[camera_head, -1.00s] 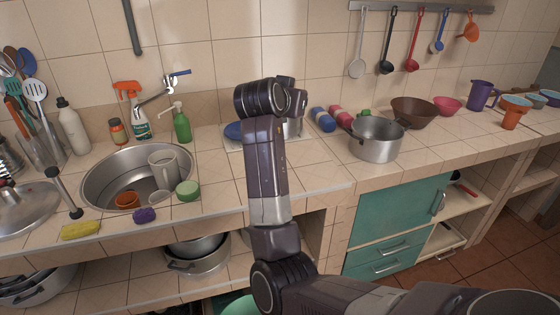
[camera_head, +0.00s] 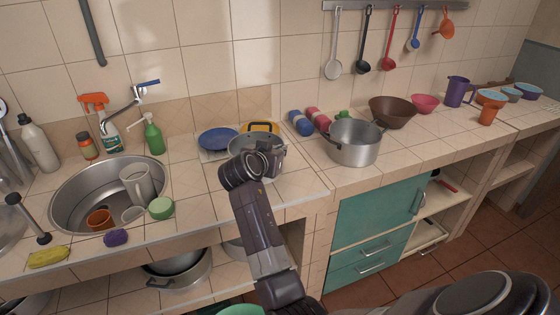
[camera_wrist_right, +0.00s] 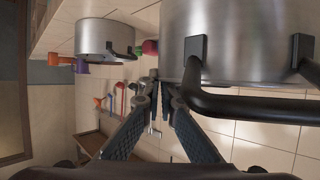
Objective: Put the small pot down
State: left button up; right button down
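The small pot (camera_head: 238,141) is grey metal with black handles and sits upright by the blue plate at the right of the sink. My right gripper (camera_head: 262,158) reaches in front of it and hides part of it. In the right wrist view the pot (camera_wrist_right: 235,35) fills the upper right, with a black handle nearest the camera. The fingers of my right gripper (camera_wrist_right: 163,82) come together at the pot's edge with only a thin gap, and look shut on its rim. Whether the pot's base touches the surface is hidden. My left gripper is not in view.
A large pot (camera_head: 354,150) stands to the right, with a brown bowl (camera_head: 392,112) behind it. A blue plate (camera_head: 217,138) and a yellow-rimmed item (camera_head: 262,128) lie close by the small pot. The sink (camera_head: 75,200) is at left.

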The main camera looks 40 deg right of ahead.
jog(key=shift+f, duration=0.25)
notch_tip(320, 180, down, 4)
jog(key=shift+w+r+p, duration=0.1)
jog(key=shift+p, duration=0.2)
jog(key=c, duration=2.2)
grip_release()
jog(key=shift+o, duration=0.2)
